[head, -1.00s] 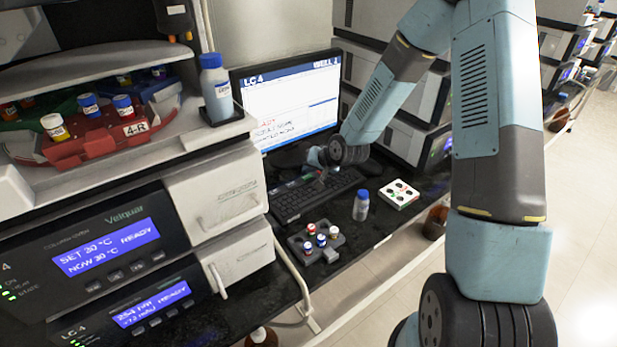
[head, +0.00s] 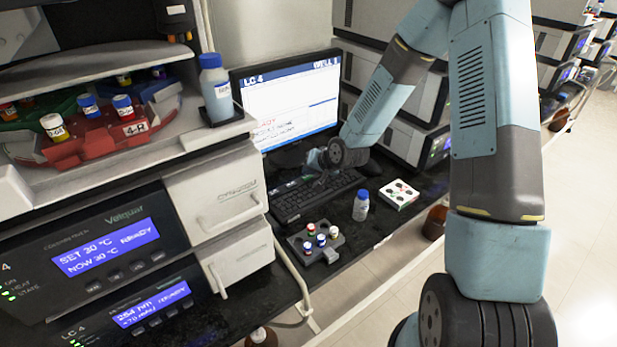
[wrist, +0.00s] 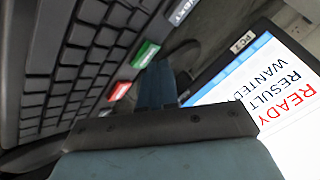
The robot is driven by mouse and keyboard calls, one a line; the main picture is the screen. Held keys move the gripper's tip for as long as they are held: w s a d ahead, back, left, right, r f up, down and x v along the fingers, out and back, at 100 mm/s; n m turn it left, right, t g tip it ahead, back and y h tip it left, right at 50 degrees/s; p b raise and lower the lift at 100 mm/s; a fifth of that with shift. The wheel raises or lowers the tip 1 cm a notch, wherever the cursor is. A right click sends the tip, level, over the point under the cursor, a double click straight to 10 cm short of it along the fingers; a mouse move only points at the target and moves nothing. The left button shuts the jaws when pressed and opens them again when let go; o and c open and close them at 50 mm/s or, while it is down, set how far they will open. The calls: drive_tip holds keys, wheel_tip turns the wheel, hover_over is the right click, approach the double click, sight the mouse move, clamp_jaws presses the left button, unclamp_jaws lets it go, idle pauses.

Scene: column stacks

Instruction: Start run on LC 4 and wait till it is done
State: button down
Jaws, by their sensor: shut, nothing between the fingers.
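The LC 4 monitor (head: 290,105) stands at the back of the bench, lit, with "LC 4" in its title bar. In the wrist view its screen (wrist: 262,92) shows a red "READY" and "RESULT WANTED". The black keyboard (head: 305,200) lies in front of it. The wrist view shows a green key (wrist: 146,54) and a red key (wrist: 119,91) at the keyboard's edge. My gripper (head: 318,172) is shut and empty over the keyboard's far end. Its fingers (wrist: 158,82) show beside the green key; contact cannot be told.
The column oven (head: 105,245) reads SET 30 °C, NOW 30 °C, READY. A vial rack (head: 316,243), a blue-capped bottle (head: 361,206) and a white tray (head: 400,194) stand near the bench's front edge. A red carousel (head: 105,140) holds vials at upper left.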

sight(309, 178)
drive_tip(key=shift+f, duration=0.4)
idle(0.7)
drive_tip(key=shift+r, duration=0.85)
drive_tip(key=shift+r, duration=2.55)
idle(3.5)
